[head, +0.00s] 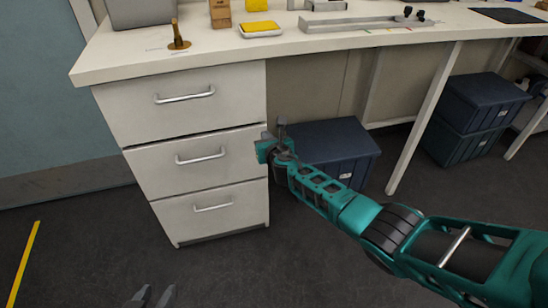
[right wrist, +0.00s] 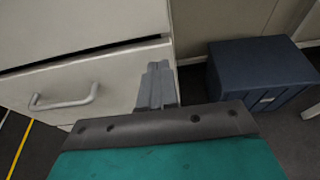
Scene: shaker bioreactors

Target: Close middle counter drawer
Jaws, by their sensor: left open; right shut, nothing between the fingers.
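The middle counter drawer (head: 196,163) is the second of three in the white drawer unit. Its front stands slightly forward, with a dark gap along its top edge. Its silver bar handle (head: 201,157) is free; the drawer front (right wrist: 110,75) and handle (right wrist: 65,98) also show in the right wrist view. My right gripper (head: 277,135) is at the right edge of this drawer front. Its fingers (right wrist: 157,84) are shut and empty, overlapping that edge in the wrist view; contact cannot be told. My left gripper (head: 151,296) is open and empty, low over the floor.
The top drawer (head: 180,102) and bottom drawer (head: 212,213) look shut. A dark blue box (head: 335,145) stands under the counter, right of the drawers and close to my right gripper. The counter top (head: 215,55) holds several items. Floor before the drawers is clear.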

